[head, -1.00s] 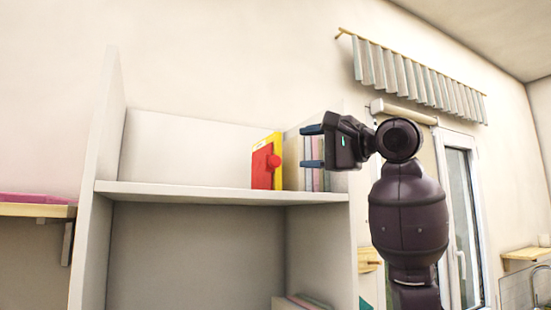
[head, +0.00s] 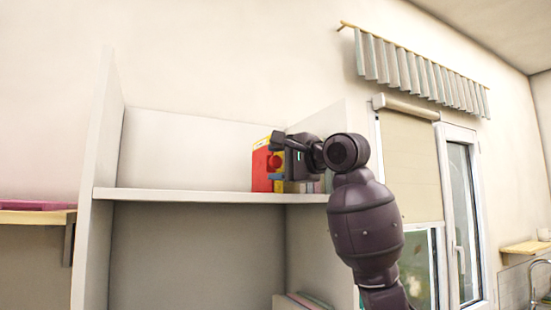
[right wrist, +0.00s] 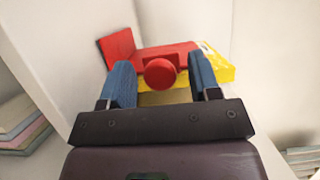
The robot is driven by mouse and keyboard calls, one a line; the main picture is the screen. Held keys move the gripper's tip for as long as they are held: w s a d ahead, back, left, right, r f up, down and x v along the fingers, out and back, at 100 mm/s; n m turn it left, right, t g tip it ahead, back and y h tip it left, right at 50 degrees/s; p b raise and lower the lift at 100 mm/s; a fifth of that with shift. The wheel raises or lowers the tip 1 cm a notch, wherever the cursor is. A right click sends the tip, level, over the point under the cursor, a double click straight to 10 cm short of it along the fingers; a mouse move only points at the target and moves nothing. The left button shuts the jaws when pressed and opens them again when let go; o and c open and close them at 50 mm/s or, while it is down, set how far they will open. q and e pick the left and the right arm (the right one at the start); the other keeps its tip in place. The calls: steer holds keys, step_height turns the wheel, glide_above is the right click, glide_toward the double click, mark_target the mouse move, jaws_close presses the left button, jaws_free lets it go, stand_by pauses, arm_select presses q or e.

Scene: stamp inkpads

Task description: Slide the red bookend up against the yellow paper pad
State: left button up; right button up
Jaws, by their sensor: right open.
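The red bookend (head: 260,170) stands upright on the white shelf near its right end, with a round red knob on its face. It also shows in the right wrist view (right wrist: 121,46). The yellow paper pad (head: 279,186) is directly beside it; I cannot tell whether they touch. The pad shows past the red in the right wrist view (right wrist: 219,73). My right gripper (head: 275,157) is open, its blue fingers on either side of the knob (right wrist: 160,72). It partly hides the pad in the head view. My left gripper is not in view.
The white shelf board (head: 180,195) is bare to the left of the bookend. Upright side walls (head: 98,150) close the shelf. Pale stacked pads or books (right wrist: 20,125) show at the left of the right wrist view. More lie below the shelf (head: 300,301).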

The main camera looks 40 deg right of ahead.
steer(key=shift+w, duration=0.35)
steer(key=shift+c, duration=0.2)
